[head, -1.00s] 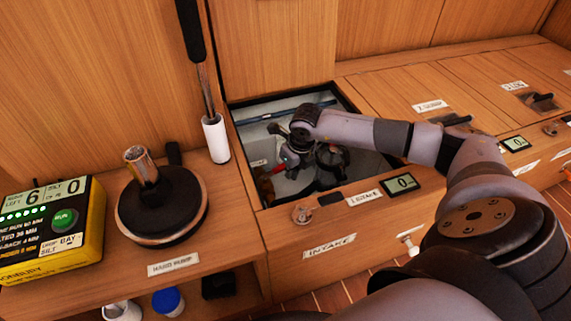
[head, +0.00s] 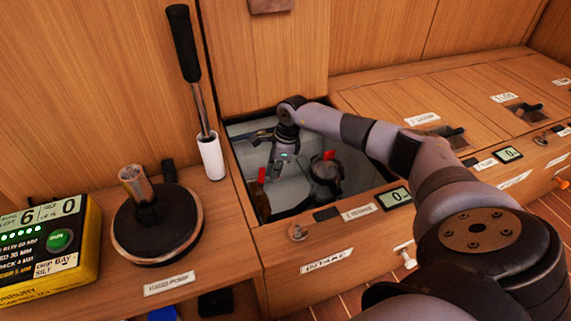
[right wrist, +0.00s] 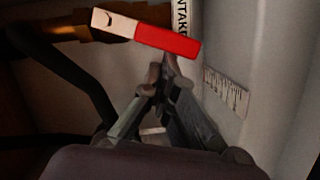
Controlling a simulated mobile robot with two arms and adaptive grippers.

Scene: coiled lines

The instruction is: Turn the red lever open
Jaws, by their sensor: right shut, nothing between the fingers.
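The red lever (right wrist: 168,38) lies crosswise in the right wrist view, red on its right part and pale on its left end. It is just beyond my right gripper's fingertips (right wrist: 155,88), which are shut and empty; I cannot tell whether they touch it. In the head view my right gripper (head: 276,170) reaches down into the open intake compartment. A small red part (head: 262,175) shows close to its fingers, by a brass-coloured fitting. Another red part (head: 329,155) sits on a dark round body to the right. My left gripper is not in view.
The compartment's front rim (head: 330,210) and side walls surround my right gripper. A pale wall with a measuring strip (right wrist: 227,92) is close on the right in the wrist view. The hand pump (head: 157,225) and a black-gripped upright handle (head: 183,45) stand left.

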